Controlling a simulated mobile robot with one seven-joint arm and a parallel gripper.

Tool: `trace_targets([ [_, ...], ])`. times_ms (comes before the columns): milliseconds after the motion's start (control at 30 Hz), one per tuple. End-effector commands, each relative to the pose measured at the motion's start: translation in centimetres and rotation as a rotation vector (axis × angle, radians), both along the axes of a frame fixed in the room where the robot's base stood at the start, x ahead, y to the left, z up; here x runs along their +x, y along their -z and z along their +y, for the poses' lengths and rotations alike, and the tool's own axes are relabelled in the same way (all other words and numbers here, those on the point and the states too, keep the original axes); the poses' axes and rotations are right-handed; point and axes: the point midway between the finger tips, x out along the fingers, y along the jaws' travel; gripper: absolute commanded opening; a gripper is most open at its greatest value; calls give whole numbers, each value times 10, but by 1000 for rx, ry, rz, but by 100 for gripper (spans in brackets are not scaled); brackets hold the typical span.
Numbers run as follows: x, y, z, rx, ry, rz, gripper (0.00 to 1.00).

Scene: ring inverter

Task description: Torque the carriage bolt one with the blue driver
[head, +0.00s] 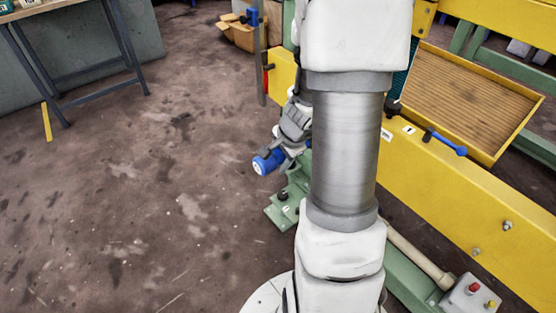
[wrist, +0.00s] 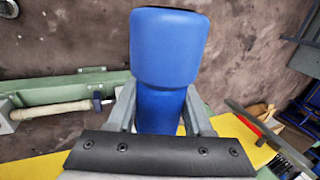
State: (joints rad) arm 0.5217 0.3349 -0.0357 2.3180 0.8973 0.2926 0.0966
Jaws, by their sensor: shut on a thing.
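The blue driver (head: 267,162) is held out to the left of my arm in the head view, above the green machine base. It fills the middle of the wrist view as a thick blue body (wrist: 168,48). My gripper (wrist: 161,105) is shut on its narrower part, one grey finger on each side. A dark bolt head (head: 283,196) stands on a green foot (head: 276,217) below the driver, apart from it. A small white label lies beside that bolt, too small to read. The driver's working end cannot be made out.
A yellow beam (head: 470,205) runs along the right, with a blue-handled tool (head: 447,143) on it. Behind it is a wooden-floored yellow tray (head: 475,90). A control box (head: 470,297) with red and yellow buttons stands at lower right. The floor at left is open, with a workbench beyond.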

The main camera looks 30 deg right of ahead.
Motion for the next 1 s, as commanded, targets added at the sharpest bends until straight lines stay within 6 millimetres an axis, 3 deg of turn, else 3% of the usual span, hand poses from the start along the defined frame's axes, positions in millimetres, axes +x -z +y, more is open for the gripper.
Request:
trace_targets([
  [700, 5, -1, -62, -4, 2, -2, 0],
  [1000, 5, -1, -61, -4, 1, -2, 0],
])
